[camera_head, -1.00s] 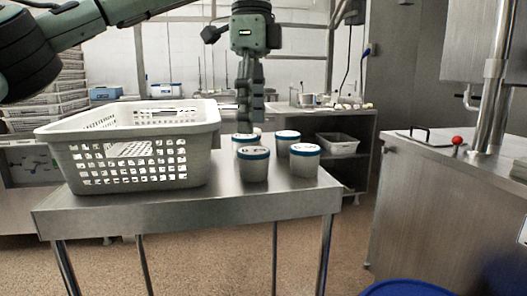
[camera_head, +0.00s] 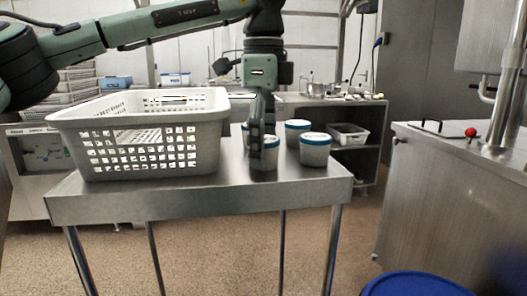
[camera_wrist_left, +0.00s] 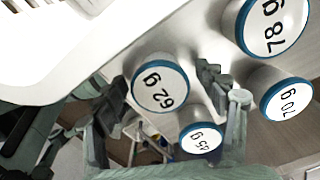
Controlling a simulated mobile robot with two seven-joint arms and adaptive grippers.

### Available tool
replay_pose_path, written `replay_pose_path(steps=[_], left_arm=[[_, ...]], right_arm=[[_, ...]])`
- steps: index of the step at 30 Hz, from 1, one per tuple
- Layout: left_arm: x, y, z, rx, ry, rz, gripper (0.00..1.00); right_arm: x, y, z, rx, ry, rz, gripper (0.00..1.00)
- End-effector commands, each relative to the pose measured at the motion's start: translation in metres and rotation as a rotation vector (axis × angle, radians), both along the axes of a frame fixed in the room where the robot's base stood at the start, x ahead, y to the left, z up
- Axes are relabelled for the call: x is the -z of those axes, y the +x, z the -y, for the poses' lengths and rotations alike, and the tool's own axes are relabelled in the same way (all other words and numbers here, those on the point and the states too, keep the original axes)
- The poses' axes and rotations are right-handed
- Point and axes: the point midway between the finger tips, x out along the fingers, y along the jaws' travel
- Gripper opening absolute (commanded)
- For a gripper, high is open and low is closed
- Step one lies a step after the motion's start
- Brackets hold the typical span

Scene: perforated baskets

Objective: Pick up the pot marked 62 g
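The pot marked 62 g (camera_wrist_left: 160,84), white-lidded with a blue rim, sits between the open fingers of my left gripper (camera_wrist_left: 163,88) in the left wrist view. One finger is on each side of it; contact cannot be told. In the head view, the front-left pot (camera_head: 272,156) appears to be this one, partly hidden behind my left gripper (camera_head: 259,150). Pots marked 78 g (camera_wrist_left: 272,24), 70 g (camera_wrist_left: 287,100) and 65 g (camera_wrist_left: 201,139) stand close by. My right gripper is not in view.
A white perforated basket (camera_head: 205,150) stands on the steel table (camera_head: 130,203), just left of the pots. Neighbouring pots (camera_head: 315,150) (camera_head: 297,128) stand close to the right and behind. The table's front edge is near. A steel counter (camera_head: 450,190) stands at the right.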

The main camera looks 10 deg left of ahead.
Motion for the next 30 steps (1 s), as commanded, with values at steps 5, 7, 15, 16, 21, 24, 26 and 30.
replay_pose_path(steps=[5, 7, 15, 16, 21, 24, 26, 30], left_arm=[[0.0, 0.0, 0.0, 0.0, 0.0, 0.0, 0.49], [-0.001, 0.0, 0.0, 0.0, 0.0, 0.0, 0.4], [-0.001, 0.0, 0.0, 0.0, 0.0, 0.001, 0.18], [-0.001, 0.0, 0.0, 0.0, 0.0, 0.001, 0.18], [-0.005, 0.0, 0.0, 0.0, -0.001, 0.002, 0.18], [-0.017, 0.001, 0.0, -0.001, -0.001, 0.004, 0.18], [-0.028, 0.0, 0.001, -0.002, -0.002, 0.005, 0.18], [-0.058, 0.0, 0.001, -0.001, -0.002, 0.005, 0.18]], right_arm=[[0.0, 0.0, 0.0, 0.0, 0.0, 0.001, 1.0], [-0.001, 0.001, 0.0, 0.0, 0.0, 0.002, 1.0], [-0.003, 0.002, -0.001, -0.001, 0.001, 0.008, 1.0], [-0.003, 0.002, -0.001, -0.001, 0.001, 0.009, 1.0], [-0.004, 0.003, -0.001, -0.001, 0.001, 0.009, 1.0], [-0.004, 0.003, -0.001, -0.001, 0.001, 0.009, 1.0], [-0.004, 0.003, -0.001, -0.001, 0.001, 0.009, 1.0], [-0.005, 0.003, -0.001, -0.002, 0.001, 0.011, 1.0]])
